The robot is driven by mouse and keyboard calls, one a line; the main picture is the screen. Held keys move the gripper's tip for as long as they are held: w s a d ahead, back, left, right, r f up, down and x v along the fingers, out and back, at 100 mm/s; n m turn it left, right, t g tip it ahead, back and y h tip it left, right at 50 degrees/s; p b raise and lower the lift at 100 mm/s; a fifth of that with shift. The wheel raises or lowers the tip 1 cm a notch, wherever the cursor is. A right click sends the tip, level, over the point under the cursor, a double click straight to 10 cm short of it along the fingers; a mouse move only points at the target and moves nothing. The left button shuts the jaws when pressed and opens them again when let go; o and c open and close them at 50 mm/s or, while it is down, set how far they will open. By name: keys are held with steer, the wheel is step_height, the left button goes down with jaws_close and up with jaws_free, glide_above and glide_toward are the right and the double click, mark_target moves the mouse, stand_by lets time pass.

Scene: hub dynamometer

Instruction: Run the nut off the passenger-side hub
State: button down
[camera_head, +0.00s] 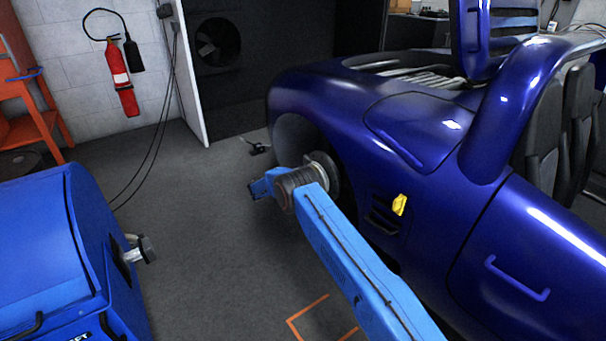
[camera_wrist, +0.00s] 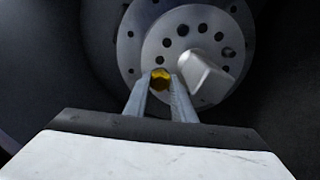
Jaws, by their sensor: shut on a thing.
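In the wrist view, the passenger-side hub (camera_wrist: 150,48) is a round grey flange with a ring of dark holes. A yellow-gold nut (camera_wrist: 160,78) shows at the lower part of its face. My gripper (camera_wrist: 161,82) is shut on the nut, with one finger on each side of it. A light grey stub (camera_wrist: 206,76) sticks out of the hub just right of the nut. In the head view, my blue arm reaches to the front wheel opening of the blue car (camera_head: 330,110). The arm hides the nut and the fingertips there.
A blue machine (camera_head: 40,245) with a stub shaft stands at the left. A red fire extinguisher (camera_head: 120,78) hangs on the wall by an orange rack (camera_head: 35,110). A yellow piece (camera_head: 399,204) sits on the car's side. The grey floor between machine and car is mostly clear.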

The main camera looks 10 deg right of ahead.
steer(key=shift+a, duration=0.1)
steer(key=c, duration=1.6)
jaws_free()
steer(key=shift+c, duration=0.2)
steer(key=shift+m, duration=0.3)
steer(key=shift+m, duration=11.8)
